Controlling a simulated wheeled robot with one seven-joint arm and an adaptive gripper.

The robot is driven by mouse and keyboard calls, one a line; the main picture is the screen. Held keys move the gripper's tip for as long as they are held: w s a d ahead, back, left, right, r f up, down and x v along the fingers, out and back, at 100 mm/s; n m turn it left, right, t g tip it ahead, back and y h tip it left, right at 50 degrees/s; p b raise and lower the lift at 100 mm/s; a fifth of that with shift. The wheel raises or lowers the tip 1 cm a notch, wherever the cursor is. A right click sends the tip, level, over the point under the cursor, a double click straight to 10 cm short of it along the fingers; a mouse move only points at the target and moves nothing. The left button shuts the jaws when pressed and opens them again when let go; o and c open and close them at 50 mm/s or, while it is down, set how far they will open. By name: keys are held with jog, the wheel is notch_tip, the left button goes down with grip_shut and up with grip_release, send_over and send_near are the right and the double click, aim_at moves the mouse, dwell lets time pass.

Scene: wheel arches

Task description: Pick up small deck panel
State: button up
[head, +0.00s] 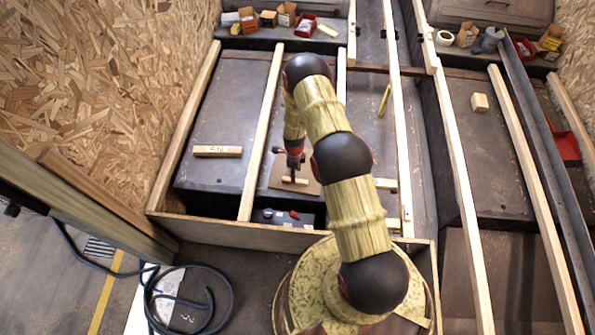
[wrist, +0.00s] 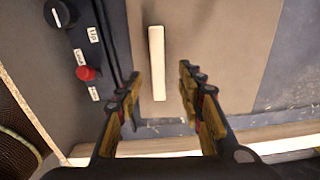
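The small deck panel (head: 282,174) is a thin brown board lying flat between the wooden rails, with a pale wooden bar (head: 295,181) on top. In the wrist view the panel (wrist: 220,35) fills the upper middle and its bar (wrist: 157,45) points away from me. My gripper (head: 292,168) is over the panel, pointing down. In the wrist view my gripper (wrist: 160,80) is open and empty, with one finger on each side of the bar's near part and gaps on both sides. Whether the fingertips are level with the bar or above it, I cannot tell. My arm hides part of the panel.
A control box (head: 285,217) with a knob and red button (wrist: 87,73) sits close to the panel. Long wooden rails (head: 262,135) run along both sides. A loose wood block (head: 217,151) lies to the left. Boxes and a red bin (head: 305,25) stand at the back.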

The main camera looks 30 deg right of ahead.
aim_at(306, 183)
notch_tip(306, 183, down, 6)
jog(key=shift+s+b, duration=0.15)
jog(key=shift+b, duration=1)
jog(key=shift+c, duration=1.2)
grip_shut()
jog(key=shift+r, duration=0.1)
